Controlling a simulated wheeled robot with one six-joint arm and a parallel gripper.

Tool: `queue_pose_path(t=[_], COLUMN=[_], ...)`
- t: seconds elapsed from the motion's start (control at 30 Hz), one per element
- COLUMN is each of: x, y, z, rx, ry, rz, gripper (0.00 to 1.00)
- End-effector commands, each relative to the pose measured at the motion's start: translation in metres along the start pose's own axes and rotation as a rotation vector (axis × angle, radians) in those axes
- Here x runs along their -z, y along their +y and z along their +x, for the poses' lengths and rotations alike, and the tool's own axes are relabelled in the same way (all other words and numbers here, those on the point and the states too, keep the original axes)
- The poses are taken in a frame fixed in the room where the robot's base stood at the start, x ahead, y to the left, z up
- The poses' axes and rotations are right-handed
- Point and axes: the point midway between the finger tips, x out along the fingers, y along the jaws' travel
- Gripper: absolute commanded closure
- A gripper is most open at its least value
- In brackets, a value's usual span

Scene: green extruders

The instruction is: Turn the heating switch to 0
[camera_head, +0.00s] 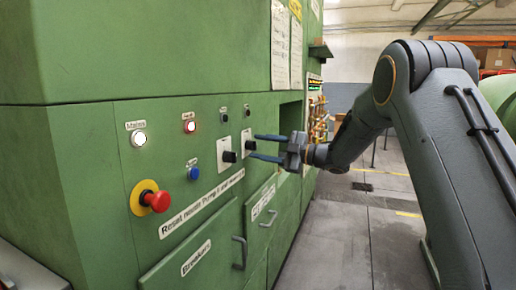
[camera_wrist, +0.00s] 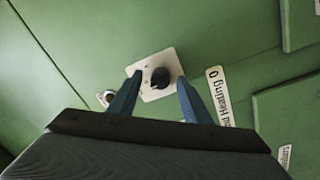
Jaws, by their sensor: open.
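The likely heating switch is a black rotary knob (camera_head: 249,145) on a white plate, the right one of two such switches on the green panel. In the wrist view this knob (camera_wrist: 160,77) sits on its tilted white plate (camera_wrist: 151,94), whose small marks I cannot read. My gripper (camera_head: 253,146) is open, with one blue finger above the knob and one below it. In the wrist view the gripper's (camera_wrist: 160,80) fingertips appear on either side of the knob; I cannot tell whether they touch it. The knob's pointer position is not clear.
A second black knob (camera_head: 229,156) is just left. The panel also has a red emergency button (camera_head: 157,201), a blue button (camera_head: 194,173) and a white lamp (camera_head: 138,138). A label (camera_wrist: 219,96) ending in "Heating 0" lies beside the plate. Door handles (camera_head: 239,253) protrude below.

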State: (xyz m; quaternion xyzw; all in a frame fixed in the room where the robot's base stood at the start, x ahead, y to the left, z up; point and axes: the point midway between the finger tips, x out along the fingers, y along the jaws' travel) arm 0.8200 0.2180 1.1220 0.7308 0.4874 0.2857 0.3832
Motion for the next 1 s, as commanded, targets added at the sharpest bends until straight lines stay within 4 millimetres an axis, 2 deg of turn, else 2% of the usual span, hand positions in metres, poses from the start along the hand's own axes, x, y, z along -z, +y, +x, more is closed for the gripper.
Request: queue_pose_path(t=[0.2, 0.4, 0.57, 0.87, 1.0], x=[-0.003, -0.003, -0.002, -0.003, -0.011], y=[0.001, 0.001, 0.002, 0.002, 0.009], z=[-0.037, -0.061, -0.068, -0.068, -0.069], rx=[-0.002, -0.002, -0.001, -0.004, -0.052], ry=[-0.003, -0.002, -0.002, -0.008, -0.105], rz=[-0.001, -0.001, -0.001, 0.002, 0.037], gripper=[0.56, 0.56, 0.56, 0.56, 0.56])
